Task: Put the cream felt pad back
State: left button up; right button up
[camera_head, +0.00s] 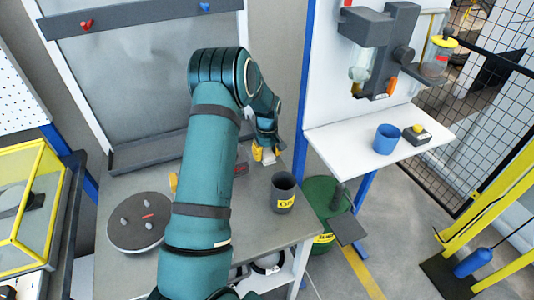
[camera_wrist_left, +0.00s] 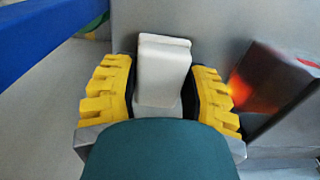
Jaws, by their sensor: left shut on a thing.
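My left gripper (camera_head: 264,154) is at the back right of the grey workbench, its yellow fingers just past my teal arm. In the left wrist view my left gripper (camera_wrist_left: 160,95) is shut on the cream felt pad (camera_wrist_left: 163,65), a pale block with a wider top edge between the yellow fingers. The pad's lower part is hidden behind my teal wrist. I cannot tell whether the pad touches the bench. My right gripper is not in view.
A dark box with an orange glow (camera_wrist_left: 275,85) is close right of the gripper in the wrist view. On the bench (camera_head: 120,188) stand a grey cup with a yellow label (camera_head: 283,192) and a round turntable with pegs (camera_head: 139,221). A white shelf (camera_head: 350,149) holds a blue cup (camera_head: 386,139).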

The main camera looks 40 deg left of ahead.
aim_at(267, 152)
pick_arm(q)
jog(key=shift+f, duration=0.2)
jog(key=o, duration=1.1)
jog(key=shift+r, duration=0.1)
jog(key=shift+r, duration=0.35)
notch_tip(267, 152, up, 12)
jog(key=shift+f+p, duration=0.2)
jog(key=shift+p, duration=0.45)
